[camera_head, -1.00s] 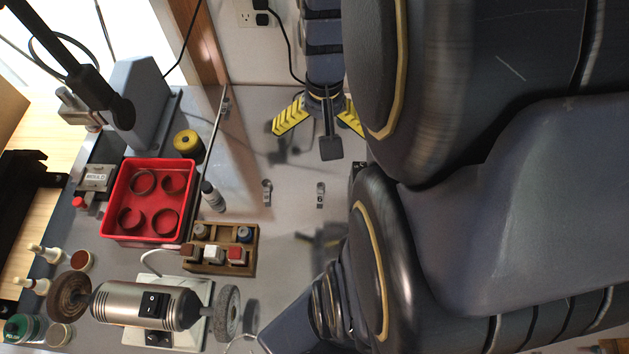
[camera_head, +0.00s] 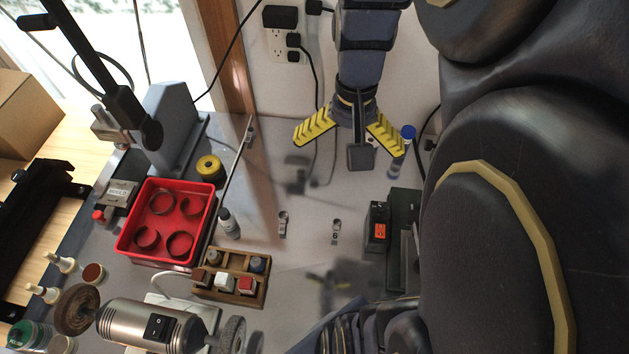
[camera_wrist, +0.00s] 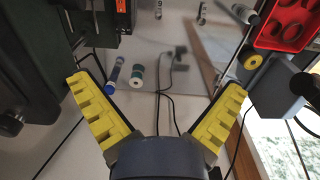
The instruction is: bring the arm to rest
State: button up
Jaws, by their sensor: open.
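My gripper (camera_head: 350,130) hangs above the back part of the grey worktable (camera_head: 300,190), near the wall. Its two yellow ribbed fingers are spread wide apart, with nothing between them. In the wrist view my gripper (camera_wrist: 160,110) is also open and empty, with the table surface and some cables behind it. My arm links fill the right side of the head view and hide part of the table.
A red tray (camera_head: 124,247) holding several rings, a wooden block holder (camera_head: 228,291), a yellow spool (camera_head: 210,168) and a bench grinder (camera_head: 150,325) stand at left. A dark machine (camera_head: 402,215) stands at right.

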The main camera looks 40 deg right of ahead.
notch_tip(320, 180, up, 4)
jog(key=s+a+f+n+g, duration=0.25)
jog(key=s+a+n, duration=0.6)
jog(key=a, duration=0.55)
jog(key=w+d+f+m+t, duration=0.1)
jog(key=w+d+m, duration=0.15)
jog(key=w, duration=0.95)
jog(key=w+d+f+m, duration=0.1)
jog(key=w+d, duration=0.2)
jog(key=w, duration=0.9)
jog(key=w+d+f+m+t, duration=0.1)
jog(key=w+d+f+m, duration=0.1)
jog(key=w, duration=1)
jog(key=w+d+f+m, duration=0.3)
jog(key=w+d+f, duration=0.2)
jog(key=w+f, duration=0.3)
notch_tip(320, 180, down, 9)
jog(key=shift+s+f, duration=0.15)
jog(key=shift+d+t, duration=0.1)
jog(key=shift+t, duration=0.15)
